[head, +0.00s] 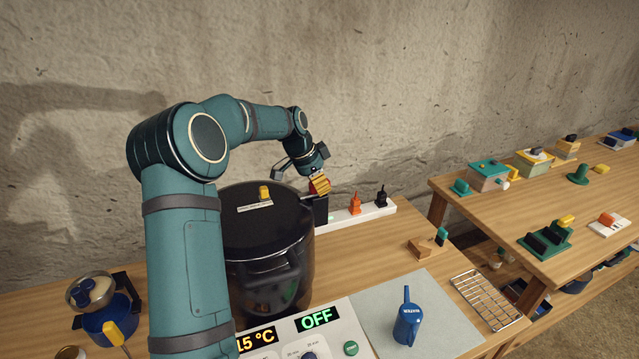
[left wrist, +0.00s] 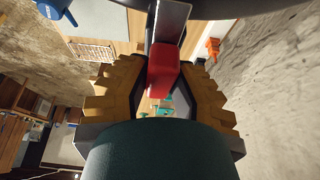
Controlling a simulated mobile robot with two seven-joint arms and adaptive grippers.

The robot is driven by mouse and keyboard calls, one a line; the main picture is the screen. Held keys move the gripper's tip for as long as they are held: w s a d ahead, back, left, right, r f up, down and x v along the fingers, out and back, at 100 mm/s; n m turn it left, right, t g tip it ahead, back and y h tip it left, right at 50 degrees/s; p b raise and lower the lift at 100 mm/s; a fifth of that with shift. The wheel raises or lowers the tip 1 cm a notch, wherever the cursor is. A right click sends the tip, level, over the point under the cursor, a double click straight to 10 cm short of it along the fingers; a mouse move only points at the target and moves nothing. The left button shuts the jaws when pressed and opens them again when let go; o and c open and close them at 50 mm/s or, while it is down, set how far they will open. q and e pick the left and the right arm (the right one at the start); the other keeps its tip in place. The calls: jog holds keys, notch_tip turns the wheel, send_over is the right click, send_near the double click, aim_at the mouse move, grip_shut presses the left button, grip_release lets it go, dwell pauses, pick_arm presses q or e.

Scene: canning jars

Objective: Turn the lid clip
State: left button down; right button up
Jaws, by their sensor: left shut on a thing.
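The large black pot (head: 265,270) stands on the wooden bench, with its dark lid (head: 262,215) on top. The lid carries a small yellow knob (head: 264,192) and a pale label. My left gripper (head: 319,185) is at the lid's right rim, its yellow fingers tilted. In the left wrist view, the left gripper (left wrist: 164,72) is shut on a red piece (left wrist: 163,68), which joins a grey metal bar; I take this to be the lid clip. In the head view the fingers hide most of the clip. My right gripper is not in view.
A white power strip (head: 372,212) with orange and black plugs lies behind, right of the pot. A control panel (head: 320,335) reading OFF is in front. A blue jug (head: 407,322) stands on a grey mat, beside a wire rack (head: 486,299). A blue pot (head: 108,322) is left.

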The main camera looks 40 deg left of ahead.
aim_at(303, 195)
pick_arm(q)
jog(key=shift+f, duration=0.15)
jog(key=c, duration=0.8)
grip_release()
jog(key=v, duration=1.2)
